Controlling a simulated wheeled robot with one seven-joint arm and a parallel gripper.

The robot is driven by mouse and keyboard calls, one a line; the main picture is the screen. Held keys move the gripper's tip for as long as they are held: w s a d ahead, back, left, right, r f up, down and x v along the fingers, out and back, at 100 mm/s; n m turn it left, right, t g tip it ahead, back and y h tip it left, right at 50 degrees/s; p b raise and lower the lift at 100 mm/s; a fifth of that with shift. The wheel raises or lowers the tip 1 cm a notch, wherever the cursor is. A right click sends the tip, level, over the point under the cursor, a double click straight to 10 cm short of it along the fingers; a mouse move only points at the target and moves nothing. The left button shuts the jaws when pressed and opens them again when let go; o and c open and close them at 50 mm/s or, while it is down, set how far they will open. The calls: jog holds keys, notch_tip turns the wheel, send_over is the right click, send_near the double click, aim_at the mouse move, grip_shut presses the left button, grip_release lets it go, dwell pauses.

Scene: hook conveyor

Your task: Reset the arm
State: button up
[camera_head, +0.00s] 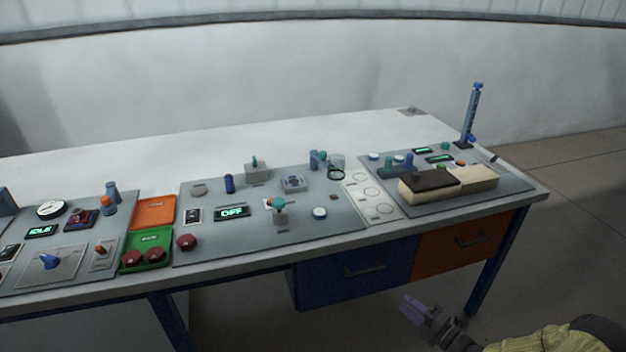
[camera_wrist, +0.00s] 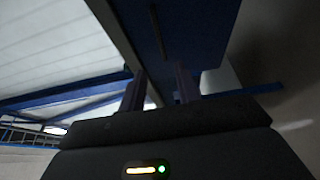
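My gripper (camera_head: 418,309) is low at the bottom right of the head view, in front of the table and below the level of its top. My arm comes in from the bottom right corner. In the wrist view the two fingers of my gripper (camera_wrist: 160,88) stand apart with nothing between them. The gripper is open and empty, and it touches nothing that I can see. The wrist view is dark and shows the underside of the table at a tilt.
The long table (camera_head: 345,245) carries several control panels. A blue drawer (camera_head: 355,275) and an orange drawer (camera_head: 468,240) hang under it, close to my gripper. An orange tray (camera_head: 154,204) and a green tray (camera_head: 147,239) lie on top. Open floor (camera_head: 575,240) is at right.

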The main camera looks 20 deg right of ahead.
jog(key=s+a+r+n+g, duration=0.2)
jog(key=a+r+n+g, duration=0.3)
jog(key=a+n+g, duration=0.75)
jog(key=s+a+r+n+g, duration=0.4)
jog(key=a+n, duration=0.5)
jog(key=n, duration=0.8)
jog(key=s+a+r+n+t+h+p, duration=0.1)
jog(key=a+r+n+h+p, duration=0.2)
jog(key=r+n+p, duration=0.4)
jog(key=s+a+r+n+t+h+p, duration=0.1)
jog(key=a+r+n+h+p, duration=0.2)
jog(key=r+n+p, duration=0.5)
notch_tip(320, 180, up, 12)
jog(key=n+h, duration=0.1)
jog(key=n, duration=0.4)
jog(key=shift+s, duration=0.15)
jog(key=shift+a+t, duration=0.15)
jog(key=shift+t, duration=0.1)
